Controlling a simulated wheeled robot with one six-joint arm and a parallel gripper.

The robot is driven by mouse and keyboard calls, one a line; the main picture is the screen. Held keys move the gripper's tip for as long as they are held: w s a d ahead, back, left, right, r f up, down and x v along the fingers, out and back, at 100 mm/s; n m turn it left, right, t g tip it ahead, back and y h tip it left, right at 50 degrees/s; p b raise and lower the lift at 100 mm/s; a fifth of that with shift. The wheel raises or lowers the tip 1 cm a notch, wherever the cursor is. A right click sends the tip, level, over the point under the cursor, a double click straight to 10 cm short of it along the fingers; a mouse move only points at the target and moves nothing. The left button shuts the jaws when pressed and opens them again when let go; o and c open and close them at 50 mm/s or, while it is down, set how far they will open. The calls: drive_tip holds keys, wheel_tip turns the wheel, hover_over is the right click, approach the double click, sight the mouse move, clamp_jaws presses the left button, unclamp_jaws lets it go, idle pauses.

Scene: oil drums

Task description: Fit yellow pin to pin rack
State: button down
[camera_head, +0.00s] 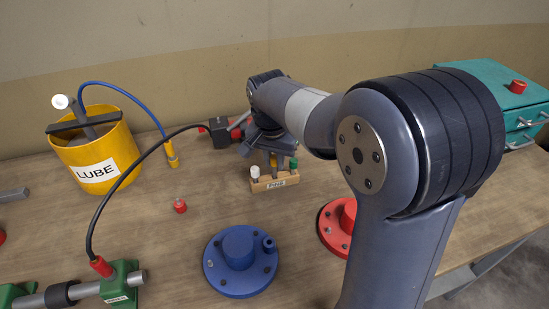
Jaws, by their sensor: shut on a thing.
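The pin rack (275,184) is a small wooden block with a label on its front, standing on the table in the head view. A white-topped pin (255,173) stands at its left end and a green-topped pin (293,164) at its right end. My gripper (273,154) points down over the middle of the rack, shut on the yellow pin (273,161). The pin is upright between the other two. Its top is partly hidden by the fingers, and I cannot tell how deep its lower end sits in the rack.
A yellow LUBE bucket (122,150) with a blue hose stands left. A blue flanged part (240,262) and a red one (335,222) lie in front. A small red part (180,206) is left of the rack. Teal drawers (495,90) stand right. Bare table surrounds the rack's left.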

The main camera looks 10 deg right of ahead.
drive_tip(key=shift+f+b, duration=0.65)
drive_tip(key=shift+f, duration=0.55)
drive_tip(key=c, duration=1.3)
unclamp_jaws()
drive_tip(key=shift+o, duration=0.2)
wheel_tip(320, 180, up, 11)
drive_tip(key=s, duration=0.1)
drive_tip(key=shift+s+a+f+p, duration=0.15)
drive_tip(key=shift+s+a+p, duration=0.1)
drive_tip(key=shift+a+p, duration=0.1)
